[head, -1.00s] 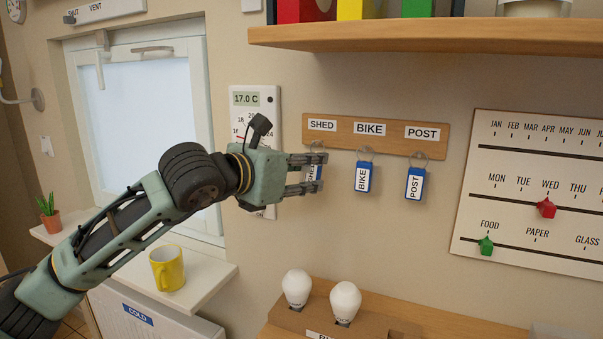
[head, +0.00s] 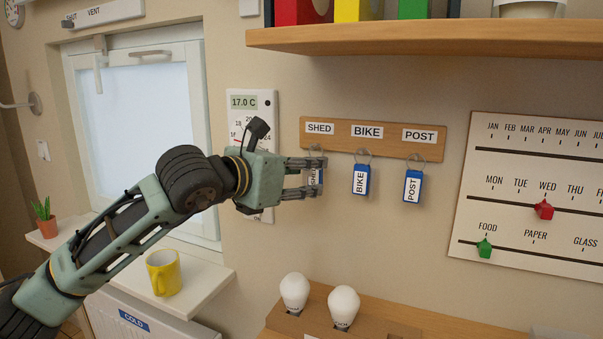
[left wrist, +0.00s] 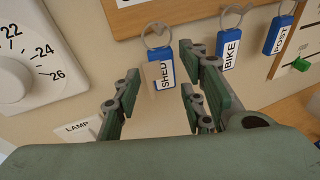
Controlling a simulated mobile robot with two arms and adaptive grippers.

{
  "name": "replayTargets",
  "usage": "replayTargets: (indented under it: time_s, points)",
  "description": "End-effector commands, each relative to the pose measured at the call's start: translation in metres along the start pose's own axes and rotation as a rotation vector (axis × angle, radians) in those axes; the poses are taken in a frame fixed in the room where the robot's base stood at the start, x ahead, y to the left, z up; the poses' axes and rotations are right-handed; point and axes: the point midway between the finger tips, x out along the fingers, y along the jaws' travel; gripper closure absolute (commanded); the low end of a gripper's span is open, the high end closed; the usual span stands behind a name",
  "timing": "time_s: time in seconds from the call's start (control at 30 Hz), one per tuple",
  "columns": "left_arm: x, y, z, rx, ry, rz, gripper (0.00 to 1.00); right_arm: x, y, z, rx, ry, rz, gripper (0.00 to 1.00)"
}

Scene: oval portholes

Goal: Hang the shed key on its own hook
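The shed key, a blue tag with a white SHED label, shows in the left wrist view (left wrist: 162,74) and in the head view (head: 316,177). It hangs upright from its ring at the board's lower edge, under the SHED label (head: 320,128) of the wooden key board (head: 341,132). My left gripper (head: 316,177) is open around the tag. In the left wrist view its fingers (left wrist: 160,108) stand on both sides of the tag, with visible gaps. The hook itself is hard to make out. My right gripper is not in view.
The bike key (head: 361,180) and post key (head: 413,187) hang close to the right. A thermostat (head: 241,102) is left, behind my gripper. A wooden shelf (head: 400,36) juts out above. Light bulbs (head: 343,306) stand below, and a yellow mug (head: 163,273) sits on the sill.

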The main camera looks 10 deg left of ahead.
Motion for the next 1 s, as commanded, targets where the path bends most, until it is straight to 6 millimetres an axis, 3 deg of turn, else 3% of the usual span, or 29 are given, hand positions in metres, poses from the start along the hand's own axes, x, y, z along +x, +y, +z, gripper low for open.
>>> replayTargets:
  time_s: [0.1,0.5,1.0]
  points:
    - [0.000,0.000,0.000,0.000,0.000,0.000,0.48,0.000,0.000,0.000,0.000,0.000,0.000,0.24]
    - [-0.007,0.000,0.000,0.000,-0.001,0.000,0.48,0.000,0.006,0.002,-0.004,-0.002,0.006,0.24]
    - [-0.102,0.001,-0.001,0.001,0.000,0.003,0.48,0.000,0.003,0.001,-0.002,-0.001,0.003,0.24]
